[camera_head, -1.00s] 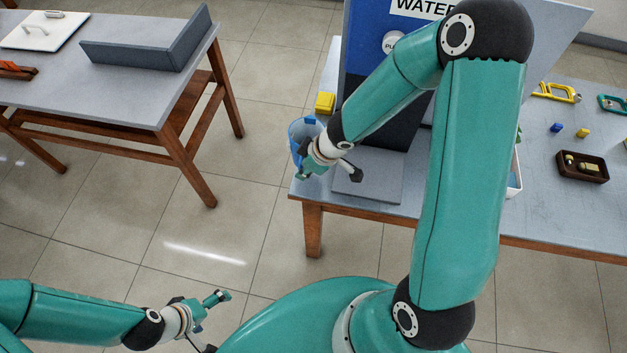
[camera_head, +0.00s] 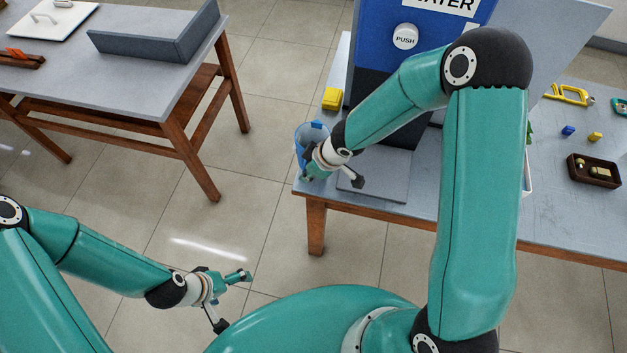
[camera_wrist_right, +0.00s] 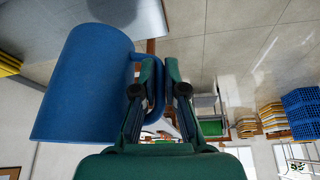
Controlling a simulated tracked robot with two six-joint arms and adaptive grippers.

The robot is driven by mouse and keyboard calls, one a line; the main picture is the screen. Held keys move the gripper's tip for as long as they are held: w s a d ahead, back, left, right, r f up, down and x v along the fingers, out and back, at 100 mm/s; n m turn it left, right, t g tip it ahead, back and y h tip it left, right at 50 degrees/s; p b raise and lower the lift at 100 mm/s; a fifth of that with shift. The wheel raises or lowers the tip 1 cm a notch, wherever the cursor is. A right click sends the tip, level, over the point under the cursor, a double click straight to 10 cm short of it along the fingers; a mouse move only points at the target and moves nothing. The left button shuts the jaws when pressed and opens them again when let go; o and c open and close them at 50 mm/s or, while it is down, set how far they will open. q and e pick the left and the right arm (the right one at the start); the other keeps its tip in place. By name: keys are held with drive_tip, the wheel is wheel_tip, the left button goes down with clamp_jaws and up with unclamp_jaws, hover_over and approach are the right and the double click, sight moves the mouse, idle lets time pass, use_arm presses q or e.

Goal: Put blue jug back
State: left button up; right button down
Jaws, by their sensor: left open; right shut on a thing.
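The blue jug (camera_head: 303,141) is at the left end of the water dispenser's table, partly hidden by my right gripper. It shows large in the right wrist view (camera_wrist_right: 80,85), with its handle between the fingers. My right gripper (camera_head: 330,180) is shut on the jug's handle; it also shows in the right wrist view (camera_wrist_right: 158,88). From the head view I cannot tell whether the jug touches the table. My left gripper (camera_head: 232,300) is open and empty, low over the floor at the lower left.
The blue water dispenser (camera_head: 425,30) stands right of the jug, with a grey plate (camera_head: 375,188) at its front. A yellow block (camera_head: 332,98) lies behind the jug. A dark tray (camera_head: 594,171) is at the right. Another table (camera_head: 150,75) stands at left, across open floor.

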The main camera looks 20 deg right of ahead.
drive_tip(key=shift+f+b, duration=1.5)
drive_tip(key=shift+f, duration=0.35)
drive_tip(key=shift+f, duration=0.1)
drive_tip(key=c, duration=1.2)
unclamp_jaws()
drive_tip(key=shift+c, duration=0.2)
